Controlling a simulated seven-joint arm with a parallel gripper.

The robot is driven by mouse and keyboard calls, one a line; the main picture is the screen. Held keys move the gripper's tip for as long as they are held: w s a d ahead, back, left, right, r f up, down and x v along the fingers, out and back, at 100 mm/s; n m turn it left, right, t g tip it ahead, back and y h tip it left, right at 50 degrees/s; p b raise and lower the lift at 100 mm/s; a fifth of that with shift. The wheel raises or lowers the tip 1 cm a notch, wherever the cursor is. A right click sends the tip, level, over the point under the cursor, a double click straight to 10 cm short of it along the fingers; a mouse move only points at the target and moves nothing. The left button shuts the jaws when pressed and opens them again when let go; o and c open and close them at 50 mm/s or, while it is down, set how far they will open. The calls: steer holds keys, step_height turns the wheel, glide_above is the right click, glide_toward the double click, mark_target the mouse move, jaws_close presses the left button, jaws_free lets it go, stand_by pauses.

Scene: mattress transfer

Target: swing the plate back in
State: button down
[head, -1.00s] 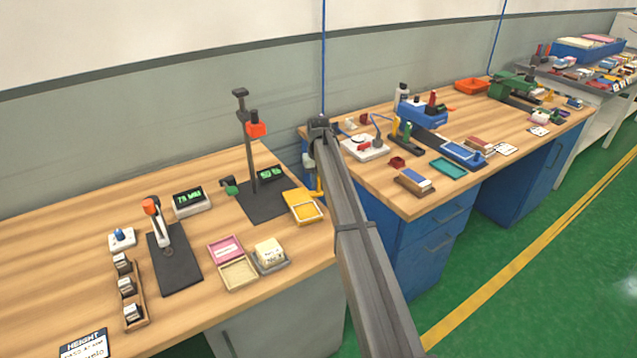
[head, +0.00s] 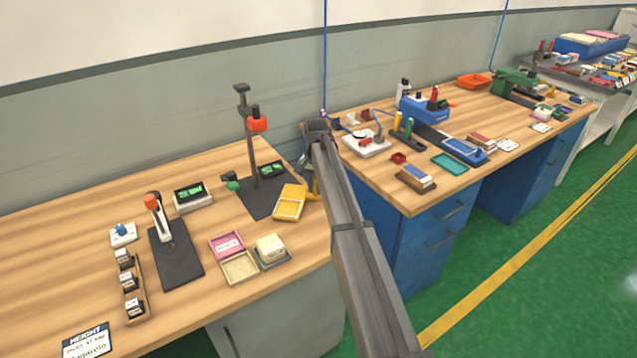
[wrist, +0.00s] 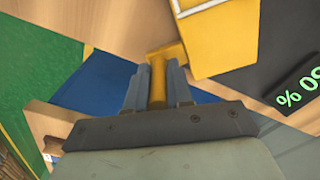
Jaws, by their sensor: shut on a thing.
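The yellow plate (head: 290,203) lies at the right front part of the dark base (head: 257,196) of the post stand, near the bench's right end. The plate's yellow handle also shows in the wrist view (wrist: 172,56), joined to the plate's edge. My gripper (wrist: 158,88) is shut on this handle, one finger on each side. In the head view my own arm largely hides the gripper. The plate body shows in the wrist view (wrist: 220,40), partly over the dark base.
The post (head: 248,140) with its red-orange head rises behind the plate. A green display (head: 271,170) stands close by. A pink tray (head: 226,245), a beige tray (head: 240,268) and a stack of pale pads (head: 271,249) lie in front. A gap separates the second bench (head: 395,190).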

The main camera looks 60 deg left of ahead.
mark_target(299, 203)
steer(key=s+m, duration=0.1)
steer(key=m, duration=0.1)
steer(key=s+d+m, duration=0.1)
steer(key=s+m, duration=0.1)
steer(key=shift+s+m, duration=0.15)
steer(key=shift+m, duration=0.15)
steer(key=shift+s+a+m, duration=0.15)
steer(key=shift+s+m, duration=0.65)
steer(key=shift+m, duration=0.4)
steer(key=shift+s+a+m, duration=0.25)
steer(key=shift+s+m, duration=0.55)
steer(key=shift+m, duration=0.4)
steer(key=c, duration=1)
jaws_free()
step_height(299, 203, up, 14)
steer(key=shift+f, duration=0.1)
